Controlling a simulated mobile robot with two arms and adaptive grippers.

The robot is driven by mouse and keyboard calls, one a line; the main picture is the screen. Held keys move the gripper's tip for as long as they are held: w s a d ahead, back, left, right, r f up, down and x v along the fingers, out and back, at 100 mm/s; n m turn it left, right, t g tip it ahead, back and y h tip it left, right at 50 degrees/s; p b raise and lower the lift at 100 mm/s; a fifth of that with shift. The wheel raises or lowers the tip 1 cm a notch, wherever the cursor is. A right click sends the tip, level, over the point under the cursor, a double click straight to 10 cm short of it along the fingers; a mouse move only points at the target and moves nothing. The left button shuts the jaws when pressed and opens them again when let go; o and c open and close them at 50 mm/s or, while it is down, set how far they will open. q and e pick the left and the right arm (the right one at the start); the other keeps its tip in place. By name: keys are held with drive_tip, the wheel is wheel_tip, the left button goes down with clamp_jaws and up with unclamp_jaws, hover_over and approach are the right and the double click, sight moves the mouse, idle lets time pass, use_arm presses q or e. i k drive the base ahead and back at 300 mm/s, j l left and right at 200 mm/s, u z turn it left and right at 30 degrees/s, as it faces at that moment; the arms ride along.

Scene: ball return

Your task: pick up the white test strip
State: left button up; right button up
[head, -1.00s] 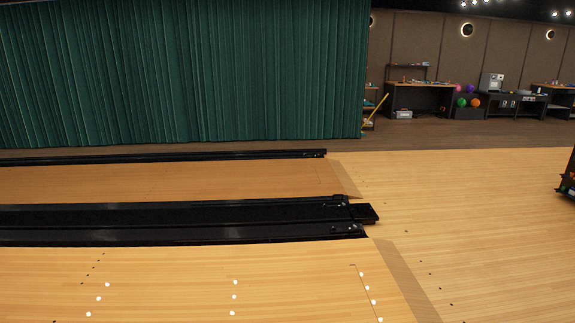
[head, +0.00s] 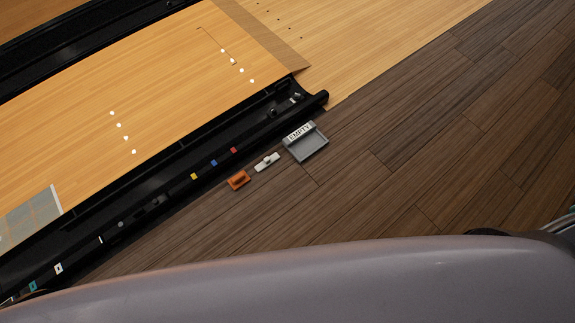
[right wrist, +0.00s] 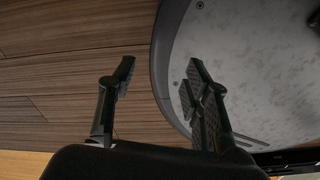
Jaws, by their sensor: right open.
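A small white piece (head: 267,161) with a raised middle lies on the dark wood floor beside the black gutter in the head view. It looks like the white test strip, but it is too small to be sure. It lies between an orange block (head: 238,180) and a grey tray labelled EMPTY (head: 308,148). My right gripper (right wrist: 161,75) is open and empty in the right wrist view, over bare floor and the edge of a grey rounded surface. The white piece does not show there. My left gripper is not in view.
The black gutter (head: 150,205) runs diagonally beside the lane, with small yellow, blue and red marks on its edge. White marks show farther down it. The dark wood floor (head: 430,150) to the right is clear.

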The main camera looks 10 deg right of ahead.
sight(268, 161)
drive_tip(key=u, duration=2.15)
drive_tip(key=z, duration=2.05)
drive_tip(key=i+j+z, duration=0.35)
drive_tip(key=i+j, duration=0.75)
